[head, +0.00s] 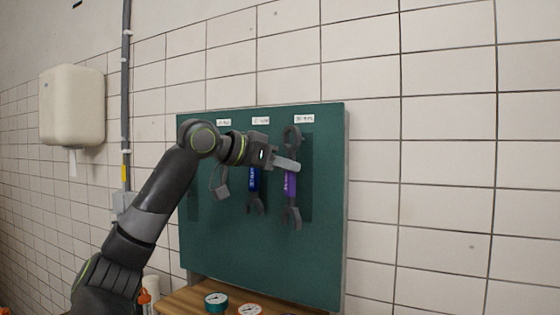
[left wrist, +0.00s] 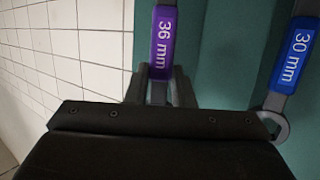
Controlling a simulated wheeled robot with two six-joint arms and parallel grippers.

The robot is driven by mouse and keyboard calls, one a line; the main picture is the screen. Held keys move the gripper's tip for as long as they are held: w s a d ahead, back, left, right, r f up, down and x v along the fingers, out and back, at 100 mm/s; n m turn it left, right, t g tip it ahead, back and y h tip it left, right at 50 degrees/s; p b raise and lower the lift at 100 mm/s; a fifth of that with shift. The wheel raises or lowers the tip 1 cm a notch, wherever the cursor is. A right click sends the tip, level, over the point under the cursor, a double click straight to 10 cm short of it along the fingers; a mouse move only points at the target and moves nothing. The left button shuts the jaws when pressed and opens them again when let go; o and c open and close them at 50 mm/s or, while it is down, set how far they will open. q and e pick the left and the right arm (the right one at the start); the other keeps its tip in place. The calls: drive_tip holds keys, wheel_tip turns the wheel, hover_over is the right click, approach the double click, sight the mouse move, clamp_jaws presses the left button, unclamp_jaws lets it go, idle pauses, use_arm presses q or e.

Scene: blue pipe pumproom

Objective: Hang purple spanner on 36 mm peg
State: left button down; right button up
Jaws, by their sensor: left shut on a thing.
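The purple spanner (head: 290,184), marked 36 mm, is upright in front of the green board (head: 230,250), under the right-hand label (head: 304,119). Its upper end is at the top right of the board and its open jaw points down. My left gripper (head: 287,165) is shut on its handle, just above the purple sleeve in the head view. The purple sleeve (left wrist: 163,42) and the gripper's fingers (left wrist: 158,88) also show in the left wrist view. The peg is hidden, and I cannot tell whether the spanner touches it. My right gripper is not in view.
A blue spanner (head: 254,181), marked 30 mm, hangs close by on the left; it also shows in the left wrist view (left wrist: 294,58). Gauges (head: 216,301) sit on a wooden bench (head: 182,301) below. Tiled wall right of the board is clear.

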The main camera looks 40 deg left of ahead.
use_arm(q)
drive_tip(key=shift+w+a+f+p, duration=0.25)
drive_tip(key=shift+w+p, duration=0.15)
drive_tip(key=shift+w, duration=0.35)
drive_tip(key=shift+w+a+f+p, duration=0.2)
drive_tip(key=shift+w+p, duration=0.2)
drive_tip(key=shift+w, duration=0.4)
drive_tip(key=shift+w+a+f+p, duration=0.15)
drive_tip(key=shift+w+a+p, duration=0.2)
drive_tip(key=shift+w, duration=0.4)
drive_tip(key=shift+d, duration=0.1)
